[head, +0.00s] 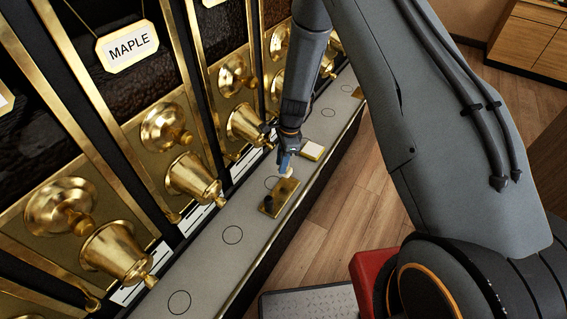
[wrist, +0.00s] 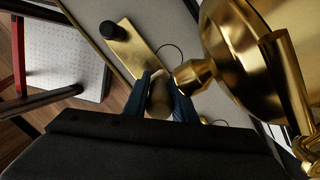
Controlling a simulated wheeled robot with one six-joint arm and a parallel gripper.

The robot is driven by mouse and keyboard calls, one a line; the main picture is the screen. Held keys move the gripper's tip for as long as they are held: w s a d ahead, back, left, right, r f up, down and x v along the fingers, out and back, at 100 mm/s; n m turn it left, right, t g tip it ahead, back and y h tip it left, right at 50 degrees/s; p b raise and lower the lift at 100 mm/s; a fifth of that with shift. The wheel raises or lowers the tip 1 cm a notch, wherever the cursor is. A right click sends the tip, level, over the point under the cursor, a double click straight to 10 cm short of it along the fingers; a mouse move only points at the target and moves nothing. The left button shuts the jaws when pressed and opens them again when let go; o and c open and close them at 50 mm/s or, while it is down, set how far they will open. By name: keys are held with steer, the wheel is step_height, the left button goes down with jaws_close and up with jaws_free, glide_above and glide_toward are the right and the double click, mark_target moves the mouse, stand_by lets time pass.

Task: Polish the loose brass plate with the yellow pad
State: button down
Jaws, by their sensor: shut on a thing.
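The loose brass plate (head: 287,191) lies flat on the grey counter, with a short dark knob (head: 268,204) at its near end. The plate (wrist: 134,50) and knob (wrist: 109,30) also show in the wrist view, just ahead of the fingers. My gripper (head: 285,164) has blue fingers and is at the far end of the plate. In the wrist view my gripper (wrist: 160,97) is shut on a pale tan, rounded thing (wrist: 160,100). Its underside is hidden, so I cannot tell whether it is the yellow pad or touches the plate. A white block with a yellow edge (head: 312,150) lies just beyond.
Brass gravity bins with bell-shaped spouts (head: 194,178) line the left, close beside my gripper; one spout (wrist: 197,74) is very near in the wrist view. A MAPLE sign (head: 129,44) hangs above. The counter (head: 215,258) is narrow, with printed circles and free room nearer.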

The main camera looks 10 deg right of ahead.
mark_target(288, 171)
steer(key=shift+f+b, duration=1.6)
steer(key=shift+f, duration=0.9)
steer(key=shift+f+b, duration=0.35)
steer(key=shift+f, duration=0.15)
steer(key=shift+s+d, duration=0.1)
steer(key=shift+s+d+r+p, duration=0.15)
steer(key=shift+s+d+p, duration=0.25)
steer(key=shift+s+d, duration=0.4)
steer(key=shift+w, duration=0.15)
steer(key=shift+w, duration=0.1)
steer(key=shift+w+a+f+b, duration=0.2)
steer(key=shift+w+a+b, duration=0.2)
steer(key=shift+w+a, duration=0.35)
steer(key=shift+s, duration=0.25)
